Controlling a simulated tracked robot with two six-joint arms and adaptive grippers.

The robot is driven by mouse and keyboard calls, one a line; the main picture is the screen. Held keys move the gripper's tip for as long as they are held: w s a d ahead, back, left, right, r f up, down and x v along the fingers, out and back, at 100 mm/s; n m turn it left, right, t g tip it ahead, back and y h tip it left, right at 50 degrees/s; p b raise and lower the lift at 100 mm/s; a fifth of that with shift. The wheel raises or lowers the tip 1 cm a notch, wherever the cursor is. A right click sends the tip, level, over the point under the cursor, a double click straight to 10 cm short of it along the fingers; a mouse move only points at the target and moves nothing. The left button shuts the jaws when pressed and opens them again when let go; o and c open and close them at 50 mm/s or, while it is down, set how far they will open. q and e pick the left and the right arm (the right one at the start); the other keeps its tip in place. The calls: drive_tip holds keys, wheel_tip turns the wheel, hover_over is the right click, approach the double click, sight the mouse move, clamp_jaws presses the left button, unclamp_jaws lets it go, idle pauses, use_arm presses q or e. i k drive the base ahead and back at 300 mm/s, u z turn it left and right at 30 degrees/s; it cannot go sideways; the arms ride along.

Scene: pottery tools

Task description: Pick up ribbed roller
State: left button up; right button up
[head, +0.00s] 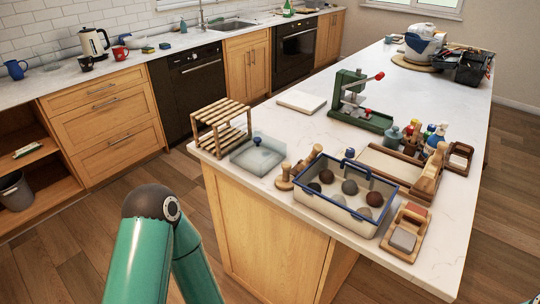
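I cannot tell for certain which item is the ribbed roller. A wooden piece with rounded knobs (297,172), possibly a roller, lies on the island near its front edge, just left of the blue-rimmed tub. Any ribs on it are too small to make out. Another wooden tool (429,178) stands right of the tub, beside a wooden tray (393,166). My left arm's green links rise at the lower left, off the island's front. Neither of my grippers shows in the head view.
A blue-rimmed tub (334,207) with several dark and grey balls stands near the front edge. A slatted wooden rack (221,125) and a glassy box (258,155) are at the left. A green press (360,107) stands behind. The island's middle (410,100) is clear.

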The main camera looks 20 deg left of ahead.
sight(317, 147)
drive_tip(key=z, duration=0.6)
drive_tip(key=i, duration=0.2)
drive_tip(key=u, duration=4.2)
drive_tip(key=i, duration=1)
drive_tip(key=z, duration=4.7)
drive_tip(key=i, duration=0.15)
drive_tip(key=u, duration=1.5)
